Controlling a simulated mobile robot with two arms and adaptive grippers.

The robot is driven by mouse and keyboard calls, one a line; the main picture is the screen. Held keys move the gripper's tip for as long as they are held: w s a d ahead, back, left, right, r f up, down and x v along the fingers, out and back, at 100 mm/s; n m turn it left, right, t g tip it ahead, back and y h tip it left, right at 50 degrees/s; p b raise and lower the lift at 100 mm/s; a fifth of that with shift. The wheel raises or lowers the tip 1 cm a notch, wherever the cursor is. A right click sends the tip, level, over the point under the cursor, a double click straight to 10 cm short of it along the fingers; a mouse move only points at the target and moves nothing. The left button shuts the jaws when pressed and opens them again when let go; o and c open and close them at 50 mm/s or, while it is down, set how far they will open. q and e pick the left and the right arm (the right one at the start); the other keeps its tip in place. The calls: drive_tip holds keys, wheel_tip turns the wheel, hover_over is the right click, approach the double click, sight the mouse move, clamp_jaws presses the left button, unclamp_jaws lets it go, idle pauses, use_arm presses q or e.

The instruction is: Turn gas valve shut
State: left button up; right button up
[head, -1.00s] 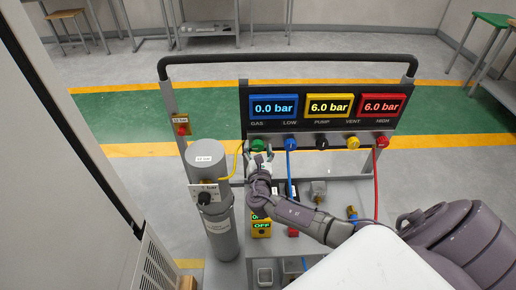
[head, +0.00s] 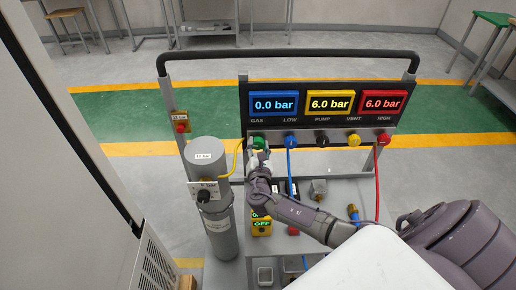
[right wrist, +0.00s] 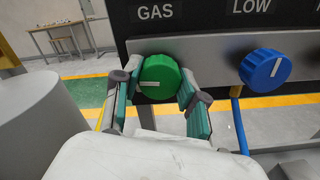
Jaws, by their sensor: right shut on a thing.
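The green gas valve knob (head: 258,142) sits under the GAS label at the left of the panel. In the right wrist view the knob (right wrist: 160,77) shows a white mark lying nearly level. My right gripper (head: 260,154) is at the knob, its fingers (right wrist: 157,88) on either side of it and shut on it. The blue GAS display (head: 274,104) reads 0.0 bar. My left gripper is not in view.
The blue LOW knob (head: 290,141) is just right of the green one. Black, yellow (head: 354,140) and red (head: 383,138) knobs follow. A grey gas cylinder (head: 208,160) stands at the left. Blue and red hoses hang below the panel.

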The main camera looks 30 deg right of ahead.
drive_tip(key=m+b, duration=1)
drive_tip(key=shift+f+m, duration=0.4)
drive_tip(key=m+b, duration=0.3)
drive_tip(key=shift+r+m+b, duration=0.15)
drive_tip(key=shift+m+b, duration=0.7)
drive_tip(key=shift+m, duration=0.45)
drive_tip(key=o, duration=1.1)
drive_tip(key=shift+r, duration=0.1)
drive_tip(key=shift+o, duration=0.2)
